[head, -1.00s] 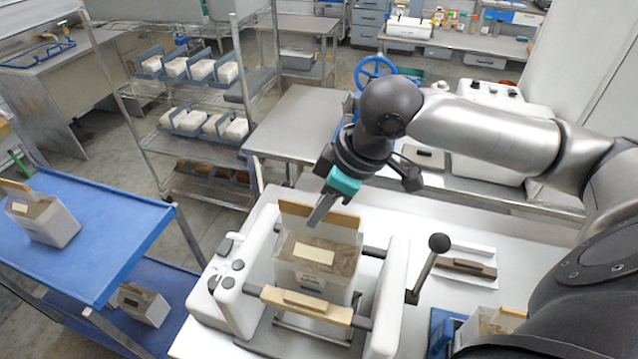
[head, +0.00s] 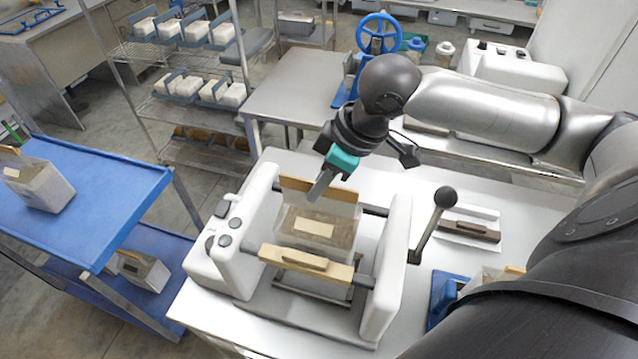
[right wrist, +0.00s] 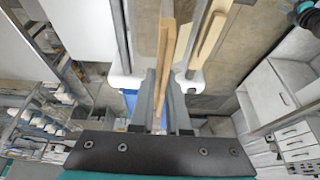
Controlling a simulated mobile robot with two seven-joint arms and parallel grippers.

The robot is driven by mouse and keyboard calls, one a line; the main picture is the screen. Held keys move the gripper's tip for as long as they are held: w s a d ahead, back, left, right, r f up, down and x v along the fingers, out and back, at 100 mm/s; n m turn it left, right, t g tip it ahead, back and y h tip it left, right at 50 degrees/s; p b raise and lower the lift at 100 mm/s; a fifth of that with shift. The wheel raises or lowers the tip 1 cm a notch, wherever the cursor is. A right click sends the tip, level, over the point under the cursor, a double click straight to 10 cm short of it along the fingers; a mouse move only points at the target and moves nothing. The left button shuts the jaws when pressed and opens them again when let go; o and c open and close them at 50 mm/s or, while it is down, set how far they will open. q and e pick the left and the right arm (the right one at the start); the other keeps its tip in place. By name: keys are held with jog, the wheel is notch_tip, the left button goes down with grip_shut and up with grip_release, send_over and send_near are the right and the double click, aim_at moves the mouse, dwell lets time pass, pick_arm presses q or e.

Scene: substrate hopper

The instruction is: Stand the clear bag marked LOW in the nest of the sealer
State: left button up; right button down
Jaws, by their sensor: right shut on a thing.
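A clear bag (head: 340,232) with brown substrate, a cream label (head: 315,228) and a stiff tan top strip (head: 290,184) is upright between the white side housings of the sealer (head: 392,270). It stands behind the sealer's wooden front bar (head: 300,261); its label is too small to read. My right gripper (head: 318,192) is shut on the top strip, and the strip (right wrist: 164,60) shows between its fingers in the right wrist view. The bag's base is hidden by the bar, so I cannot tell whether it rests in the nest. My left gripper is not in view.
Similar bags stand on the blue cart's upper shelf (head: 125,185) and lower shelf. Another sits in a blue holder (head: 440,298) at right, partly hidden by my arm. The sealer's black-knobbed lever (head: 445,197) rises on its right, near a white tray (head: 490,214).

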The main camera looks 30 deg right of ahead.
aim_at(324, 211)
jog(key=shift+w+f+b, duration=0.1)
jog(key=shift+f+b, duration=1.45)
jog(key=shift+b, duration=0.6)
jog(key=shift+f, duration=1.75)
jog(key=shift+p, duration=0.35)
jog(key=shift+f, duration=0.55)
jog(key=c, duration=0.8)
grip_release()
jog(key=shift+s+f, duration=0.2)
jog(key=shift+f, duration=0.05)
jog(key=p+v, duration=0.1)
jog(key=v, duration=1.4)
jog(key=shift+d+r, duration=0.1)
jog(key=shift+r, duration=0.15)
